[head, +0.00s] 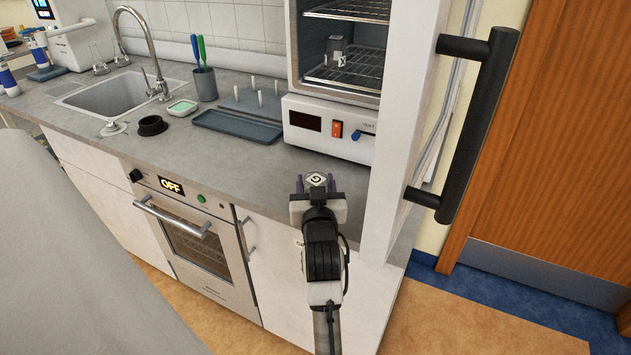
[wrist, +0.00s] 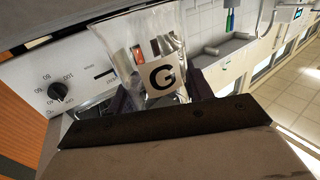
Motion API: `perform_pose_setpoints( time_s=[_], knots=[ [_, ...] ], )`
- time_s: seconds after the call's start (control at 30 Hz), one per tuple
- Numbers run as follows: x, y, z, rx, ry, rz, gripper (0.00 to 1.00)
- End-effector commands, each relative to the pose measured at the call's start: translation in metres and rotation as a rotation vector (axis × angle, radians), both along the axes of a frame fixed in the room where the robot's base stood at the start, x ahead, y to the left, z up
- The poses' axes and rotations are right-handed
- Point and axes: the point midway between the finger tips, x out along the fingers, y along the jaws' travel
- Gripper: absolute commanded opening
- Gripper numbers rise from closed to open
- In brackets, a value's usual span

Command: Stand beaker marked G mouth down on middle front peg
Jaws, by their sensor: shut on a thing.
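My gripper (head: 317,185) is shut on the clear glass beaker marked G (head: 316,180), held out over the front edge of the counter. In the wrist view the beaker (wrist: 122,45) sits between the dark fingers, its white G label facing the camera. Its exact tilt is hard to tell. The grey peg stand (head: 243,103) is on the counter against the back wall, up and left of my gripper, with several pale upright pegs. The pegs I can see are bare. One of the nearer pegs (head: 261,98) stands near the stand's middle.
A dark drip tray (head: 237,126) lies in front of the peg stand. A white oven (head: 327,128) stands to its right, door (head: 410,110) open, with a marked beaker (head: 336,49) inside. A cup of brushes (head: 205,84) and a sink (head: 112,95) are left.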

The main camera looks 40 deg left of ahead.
Motion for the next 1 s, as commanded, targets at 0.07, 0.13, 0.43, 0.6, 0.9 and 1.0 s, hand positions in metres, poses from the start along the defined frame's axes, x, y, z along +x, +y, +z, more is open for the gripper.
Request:
perform_pose_setpoints(
  time_s=[0.07,0.13,0.43,0.6,0.9,1.0],
  knots=[
    [-0.0001,0.0001,-0.0005,0.001,-0.001,0.0,0.24],
    [0.0,0.0001,-0.0005,0.001,-0.001,0.0,0.24],
    [-0.0001,0.0003,-0.0053,0.001,-0.001,0.001,0.53],
    [-0.0001,0.0003,-0.0048,0.001,-0.001,0.0,0.72],
    [-0.0001,0.0003,-0.0048,0.001,-0.001,0.0,0.72],
    [-0.0002,0.0004,-0.005,0.001,-0.001,0.001,0.72]
  ],
)
